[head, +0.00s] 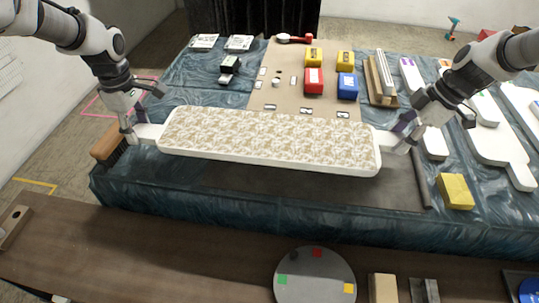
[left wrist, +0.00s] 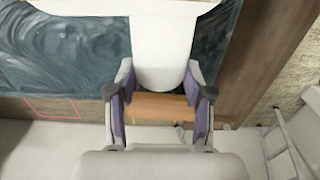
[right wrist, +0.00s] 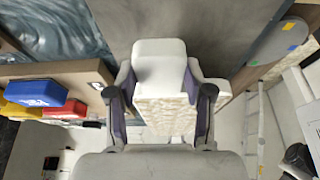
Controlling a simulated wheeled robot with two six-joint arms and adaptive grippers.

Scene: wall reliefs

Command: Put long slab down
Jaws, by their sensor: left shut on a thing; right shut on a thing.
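The long slab (head: 270,138) is white-rimmed with a tan and white patterned top and a narrow white tab at each end. It spans the front of the blue cloth-covered table, roughly level, over a grey mat (head: 290,190). The gap beneath it is hard to judge. My left gripper (head: 135,134) is shut on the left tab, which also shows between the fingers in the left wrist view (left wrist: 162,50). My right gripper (head: 402,140) is shut on the right tab, seen between the fingers in the right wrist view (right wrist: 160,65).
A wooden-backed brush (head: 108,146) lies close to my left gripper. A yellow block (head: 455,191) sits right of the mat. Red, blue and yellow boxes (head: 347,86) stand behind the slab. A brown bench (head: 150,255) with a round grey disc (head: 315,275) runs in front.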

